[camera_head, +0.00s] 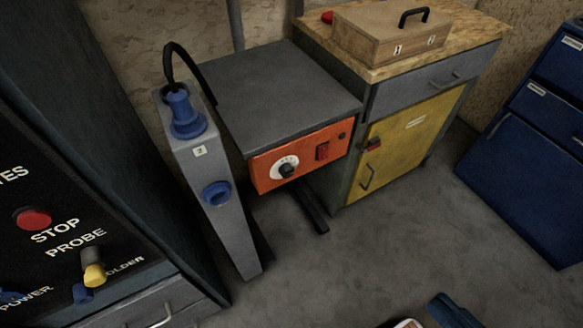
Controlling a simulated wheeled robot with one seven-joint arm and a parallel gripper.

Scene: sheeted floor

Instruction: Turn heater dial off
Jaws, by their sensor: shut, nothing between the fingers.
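The heater dial (287,170) is a black knob on a round white scale. It sits at the left of an orange front panel (268,183) under a grey-topped unit (275,85). A red rocker switch (322,151) and a small dark knob (341,135) are to its right on the same panel. The marks on the scale are too small to read, so I cannot tell the dial's setting. Nothing touches the dial. My gripper is not recognisable in this view.
A grey post (225,215) with blue sockets stands just left of the panel. A yellow-door cabinet (408,140) bears a wooden box (390,35). A black console (50,240) is at left, blue drawers (535,125) at right. Partly cut-off objects (450,312) show at the bottom edge. The middle floor is clear.

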